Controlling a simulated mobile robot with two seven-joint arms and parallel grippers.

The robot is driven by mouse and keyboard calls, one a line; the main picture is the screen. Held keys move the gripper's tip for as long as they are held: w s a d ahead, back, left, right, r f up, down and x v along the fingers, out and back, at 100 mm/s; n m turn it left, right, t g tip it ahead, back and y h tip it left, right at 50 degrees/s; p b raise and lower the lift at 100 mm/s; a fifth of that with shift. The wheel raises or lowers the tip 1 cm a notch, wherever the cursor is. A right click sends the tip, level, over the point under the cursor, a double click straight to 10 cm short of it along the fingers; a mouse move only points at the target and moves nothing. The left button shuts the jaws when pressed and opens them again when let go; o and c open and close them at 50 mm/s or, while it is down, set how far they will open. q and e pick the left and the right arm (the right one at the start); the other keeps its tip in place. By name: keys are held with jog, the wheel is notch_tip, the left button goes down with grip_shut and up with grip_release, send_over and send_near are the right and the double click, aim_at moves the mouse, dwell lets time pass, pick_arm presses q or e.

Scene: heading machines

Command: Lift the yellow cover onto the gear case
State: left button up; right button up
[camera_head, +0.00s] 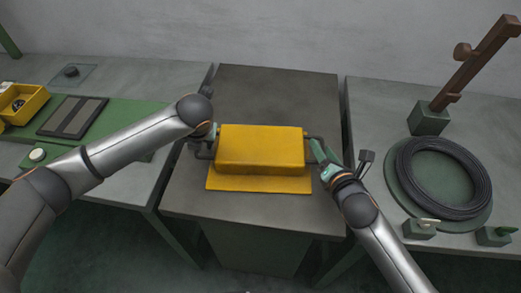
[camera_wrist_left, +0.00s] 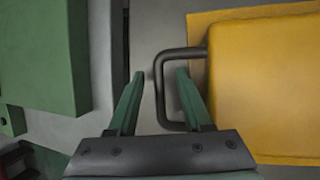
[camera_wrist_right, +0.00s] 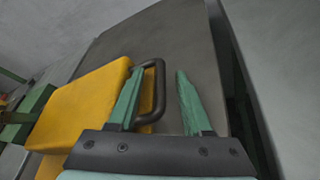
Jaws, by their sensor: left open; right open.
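The yellow cover (camera_head: 260,150) is a box shape with a dark bar handle at each end. It stands on the middle table, over a flat yellow sheet (camera_head: 258,184). My left gripper (camera_wrist_left: 160,73) is open at the left handle (camera_wrist_left: 164,98), whose outer bar shows between its fingers. My right gripper (camera_wrist_right: 160,72) is open at the right handle (camera_wrist_right: 159,92); one finger overlaps the loop and the bar shows between the fingers. I cannot tell whether the fingers touch the bars. My left arm hides part of the left handle in the head view. I cannot make out a separate gear case.
The middle table (camera_head: 280,90) is clear behind the cover. The left bench holds a yellow bin (camera_head: 30,103) and a dark panel (camera_head: 72,117). The right bench holds a black wire coil (camera_head: 443,178), a brown post (camera_head: 475,65) on a green block and small green blocks.

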pick_arm(q)
jog(key=shift+c, duration=0.3)
pick_arm(e)
jog(key=shift+c, duration=0.3)
pick_arm(q)
grip_shut()
pick_arm(e)
grip_shut()
dwell(0.4)
pick_arm(q)
jog(key=shift+w+r, duration=0.1)
jog(key=shift+r, duration=0.1)
pick_arm(e)
jog(key=shift+r, duration=0.2)
